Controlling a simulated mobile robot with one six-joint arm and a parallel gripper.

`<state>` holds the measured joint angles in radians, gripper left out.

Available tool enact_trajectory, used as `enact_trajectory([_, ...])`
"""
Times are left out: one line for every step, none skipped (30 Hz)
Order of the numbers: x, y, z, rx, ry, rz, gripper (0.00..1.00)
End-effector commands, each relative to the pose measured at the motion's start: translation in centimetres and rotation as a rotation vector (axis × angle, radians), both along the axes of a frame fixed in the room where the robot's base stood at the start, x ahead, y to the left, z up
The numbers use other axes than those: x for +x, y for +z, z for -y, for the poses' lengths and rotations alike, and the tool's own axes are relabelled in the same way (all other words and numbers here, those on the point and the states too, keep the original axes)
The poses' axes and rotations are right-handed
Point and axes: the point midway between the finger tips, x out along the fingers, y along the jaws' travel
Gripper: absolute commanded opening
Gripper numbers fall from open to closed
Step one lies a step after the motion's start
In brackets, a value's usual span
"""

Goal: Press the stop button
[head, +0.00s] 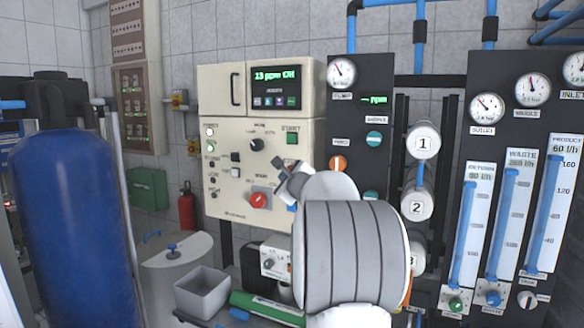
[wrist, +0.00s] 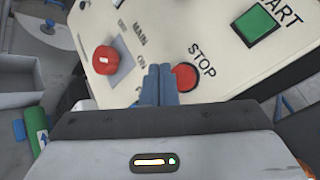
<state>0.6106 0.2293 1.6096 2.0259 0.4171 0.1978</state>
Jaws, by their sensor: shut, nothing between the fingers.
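The stop button is a red round button (wrist: 185,76) under the word STOP on a cream panel in the wrist view. In the head view my arm and gripper cover the area where it sits, so I cannot make it out there. My gripper (wrist: 160,68) is shut and empty, its two blue fingers together. In the wrist view the fingertips overlap the left edge of the stop button. I cannot tell whether they touch it or stand in front of the panel. In the head view my gripper (head: 292,182) is in front of the cream control cabinet (head: 228,170).
A green START button (wrist: 254,22) lies up and right of the stop button. A red rotary main switch (wrist: 106,60) lies to its left; it also shows in the head view (head: 258,200). A grey bin (head: 202,292) and a blue tank (head: 75,220) stand at the left.

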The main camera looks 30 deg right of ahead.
Motion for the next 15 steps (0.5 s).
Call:
enact_trajectory([0.3, 0.0, 0.5, 0.0, 0.0, 0.0, 0.0])
enact_trajectory([0.4, 0.0, 0.7, -0.001, -0.001, -0.001, 0.0])
enact_trajectory([0.5, -0.1, 0.9, -0.001, 0.0, -0.002, 0.0])
enact_trajectory([0.6, -0.1, 1.0, -0.001, 0.0, -0.002, 0.0])
enact_trajectory([0.7, -0.1, 1.2, -0.002, -0.001, -0.001, 0.0])
enact_trajectory([0.7, 0.0, 1.3, -0.002, -0.001, -0.001, 0.0])
enact_trajectory([0.7, -0.1, 1.4, -0.002, -0.001, -0.001, 0.0])
enact_trajectory([0.8, -0.1, 1.4, -0.001, -0.001, -0.001, 0.0])
enact_trajectory([0.8, -0.1, 1.5, -0.001, -0.001, -0.001, 0.0])
enact_trajectory([0.8, -0.1, 1.5, -0.001, -0.001, -0.001, 0.0])
enact_trajectory([0.8, -0.1, 1.5, -0.001, -0.001, -0.001, 0.0])
enact_trajectory([0.8, -0.1, 1.5, -0.001, -0.001, -0.001, 0.0])
enact_trajectory([0.8, -0.1, 1.5, -0.001, -0.001, -0.001, 0.0])
enact_trajectory([0.8, -0.1, 1.5, -0.001, -0.001, -0.001, 0.0])
enact_trajectory([0.8, -0.1, 1.5, -0.001, -0.001, -0.001, 0.0])
